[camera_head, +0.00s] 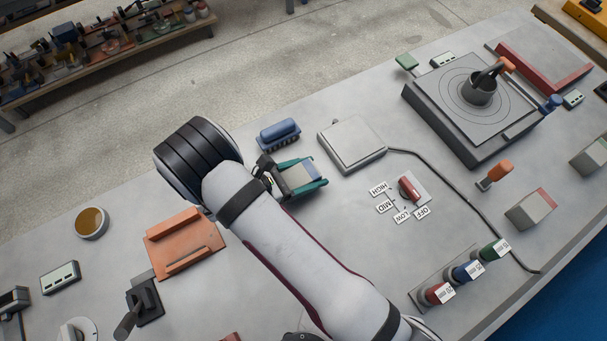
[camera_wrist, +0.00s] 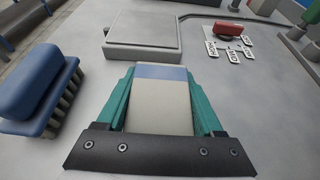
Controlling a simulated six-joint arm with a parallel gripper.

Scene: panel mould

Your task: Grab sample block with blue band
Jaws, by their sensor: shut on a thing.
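The sample block with the blue band (camera_head: 298,176) is a pale grey block with a blue stripe near its far end. It also shows in the wrist view (camera_wrist: 160,105), lying between the two teal fingers of my gripper (camera_wrist: 160,90). My gripper (camera_head: 304,174) is shut on its two long sides. The block's near end is hidden behind the dark gripper plate. I cannot tell whether its underside touches the table.
A blue brush (camera_head: 279,134) lies close to the left of the gripper in the wrist view. A grey square plate (camera_head: 352,143) stands just beyond. A red-handled lever with labels (camera_head: 409,190) is to the right. Blocks with red (camera_head: 531,209) and green (camera_head: 590,157) bands stand farther right.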

